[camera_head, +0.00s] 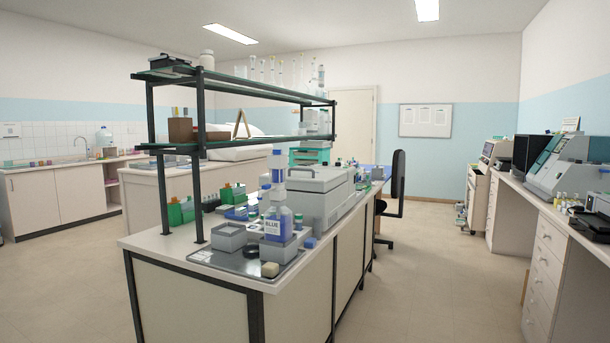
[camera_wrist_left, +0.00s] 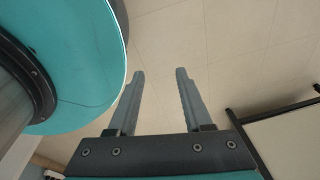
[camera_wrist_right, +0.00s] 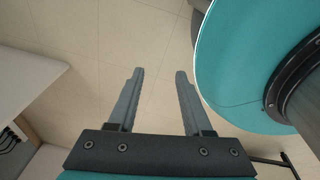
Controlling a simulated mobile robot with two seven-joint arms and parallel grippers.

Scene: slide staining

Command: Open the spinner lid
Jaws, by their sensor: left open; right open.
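A light grey boxy machine (camera_head: 325,203), which looks like the spinner, stands on the island bench in the head view. Its grey lid (camera_head: 316,178) appears shut, with a handle-like part on top. My left gripper (camera_wrist_left: 159,72) is open and empty in the left wrist view, above bare floor. My right gripper (camera_wrist_right: 159,72) is open and empty in the right wrist view, also above floor. Neither gripper shows in the head view, and both are away from the machine.
A blue-labelled bottle (camera_head: 278,222) and grey trays stand on a metal tray (camera_head: 228,261) in front of the machine. A dark-framed shelf (camera_head: 200,150) rises at the left of the bench. A black chair (camera_head: 397,185) stands behind. The floor (camera_head: 430,270) right of the bench is clear.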

